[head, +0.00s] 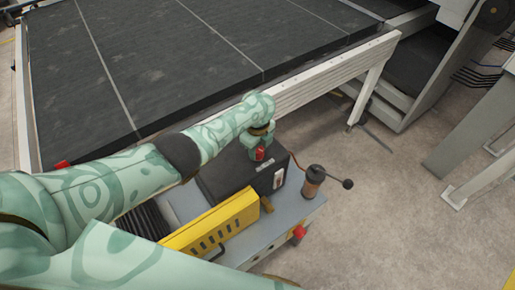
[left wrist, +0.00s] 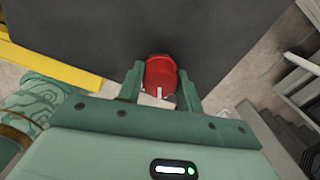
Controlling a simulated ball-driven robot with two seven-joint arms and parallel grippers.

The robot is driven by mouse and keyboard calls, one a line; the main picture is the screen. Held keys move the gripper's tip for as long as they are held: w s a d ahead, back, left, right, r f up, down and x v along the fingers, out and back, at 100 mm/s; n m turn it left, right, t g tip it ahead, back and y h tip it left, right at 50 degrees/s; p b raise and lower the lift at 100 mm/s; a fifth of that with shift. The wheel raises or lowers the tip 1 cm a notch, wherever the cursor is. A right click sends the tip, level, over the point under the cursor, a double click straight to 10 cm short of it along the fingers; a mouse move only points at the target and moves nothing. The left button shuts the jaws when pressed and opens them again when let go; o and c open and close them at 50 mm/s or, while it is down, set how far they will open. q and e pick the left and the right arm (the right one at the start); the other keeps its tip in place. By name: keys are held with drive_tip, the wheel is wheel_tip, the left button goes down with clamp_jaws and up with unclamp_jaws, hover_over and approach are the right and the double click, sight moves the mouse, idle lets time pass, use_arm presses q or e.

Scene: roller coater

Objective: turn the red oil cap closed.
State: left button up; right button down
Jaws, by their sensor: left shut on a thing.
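The red oil cap (head: 260,154) is at the top of the dark machine housing (head: 219,178) in the head view. In the left wrist view the red cap (left wrist: 160,76) sits between the two green fingers, with a pale mark on its near side. My left gripper (head: 261,143) reaches down over the cap and is shut on it. The fingers hide the sides of the cap, and its seat is hard to see. My right gripper is not in view.
A yellow slotted guard (head: 212,225) stands in front of the housing. A brown cylinder with a black-knobbed lever (head: 313,180) is to its right, and a red knob (head: 299,232) is on the grey base. The large dark conveyor bed (head: 170,60) lies behind.

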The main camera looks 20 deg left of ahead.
sight(258, 149)
use_arm(q)
drive_tip(key=m, duration=0.5)
drive_tip(key=shift+d, duration=0.1)
idle(0.6)
drive_tip(key=o, duration=1)
drive_tip(key=shift+r, duration=0.15)
wheel_tip(258, 149, up, 16)
drive_tip(key=p, duration=0.7)
drive_tip(key=shift+r+p, duration=0.1)
drive_tip(key=shift+p, duration=0.25)
drive_tip(key=shift+s, duration=0.1)
